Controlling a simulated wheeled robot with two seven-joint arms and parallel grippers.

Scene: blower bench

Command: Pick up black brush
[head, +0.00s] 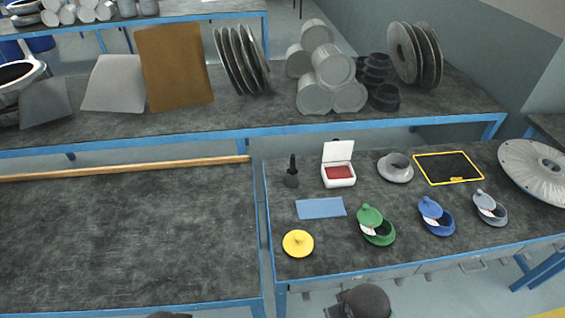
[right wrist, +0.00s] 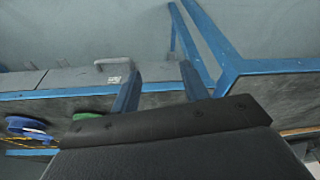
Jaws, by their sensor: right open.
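The black brush (head: 291,175) stands upright on the right-hand dark bench in the head view, near its left edge. It has a thin upper part and a wider base. My right gripper (right wrist: 161,84) shows in the right wrist view with its two fingers spread apart and nothing between them. It is low beside the blue-edged bench, and the brush does not show in that view. In the head view only dark rounded parts of my arms show at the bottom edge. My left gripper is out of view.
Near the brush are a white box with red inside (head: 339,172), a blue cloth (head: 320,208), a yellow lid (head: 298,243) and a green container (head: 377,231). Further right are a blue container (head: 437,219) and a grey flanged part (head: 395,168). The left bench (head: 120,235) is mostly bare.

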